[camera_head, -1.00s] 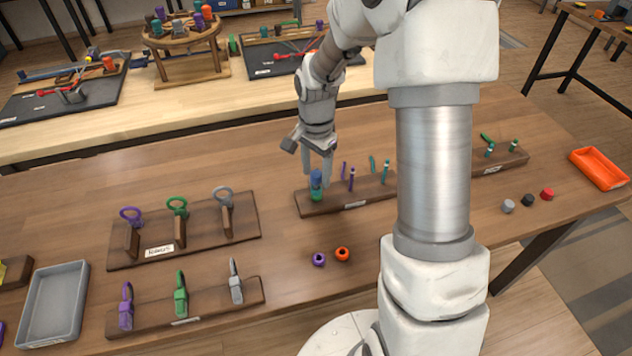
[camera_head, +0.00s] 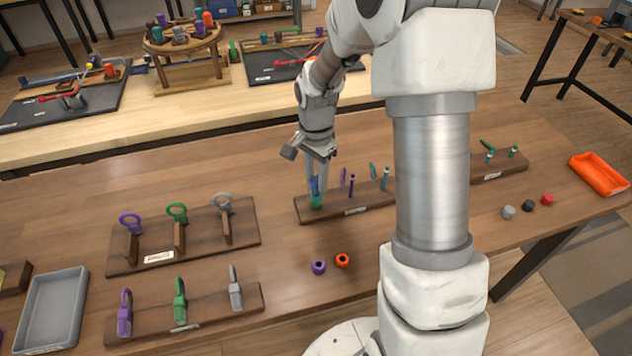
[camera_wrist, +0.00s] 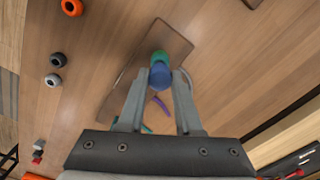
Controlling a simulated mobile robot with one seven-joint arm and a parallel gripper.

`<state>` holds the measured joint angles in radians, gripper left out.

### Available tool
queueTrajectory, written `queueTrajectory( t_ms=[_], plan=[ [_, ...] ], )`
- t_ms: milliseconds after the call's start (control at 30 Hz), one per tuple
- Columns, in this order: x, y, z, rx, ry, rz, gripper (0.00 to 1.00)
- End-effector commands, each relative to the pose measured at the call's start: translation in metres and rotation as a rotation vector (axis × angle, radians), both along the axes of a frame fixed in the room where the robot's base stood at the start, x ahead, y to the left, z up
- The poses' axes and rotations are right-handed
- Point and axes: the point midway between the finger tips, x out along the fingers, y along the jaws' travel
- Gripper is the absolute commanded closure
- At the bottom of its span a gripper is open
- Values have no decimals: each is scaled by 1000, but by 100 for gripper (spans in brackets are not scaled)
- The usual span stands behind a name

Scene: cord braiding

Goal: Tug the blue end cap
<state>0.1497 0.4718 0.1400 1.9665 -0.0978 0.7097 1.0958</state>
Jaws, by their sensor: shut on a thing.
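The blue end cap (camera_head: 314,184) sits upright on top of a green piece (camera_head: 316,201) at the left end of a wooden cord stand (camera_head: 334,208). In the wrist view the blue end cap (camera_wrist: 161,76) is between my fingertips, with the green piece (camera_wrist: 159,57) just beyond it. My gripper (camera_head: 317,187) reaches down from above and is shut on the blue end cap; its fingers partly hide the cap in the head view. Thin purple and teal cords (camera_head: 352,185) stand on the same stand to the right.
A purple ring (camera_head: 319,266) and an orange ring (camera_head: 342,260) lie in front of the stand. Wooden racks with looped pieces (camera_head: 180,243) stand to the left. Grey, black and red caps (camera_head: 528,205) and an orange tray (camera_head: 599,174) are at the right.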

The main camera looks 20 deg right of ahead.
Motion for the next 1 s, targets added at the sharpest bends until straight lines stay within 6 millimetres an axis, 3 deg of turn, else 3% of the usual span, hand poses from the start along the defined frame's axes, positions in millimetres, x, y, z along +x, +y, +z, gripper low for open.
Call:
queueTrajectory(
  t_ms=[67,967,1000],
  plan=[
    [0,0,0,0,0,0,100],
    [0,0,-3,1,1,0,100],
    [0,0,-3,1,1,0,65]
  ],
)
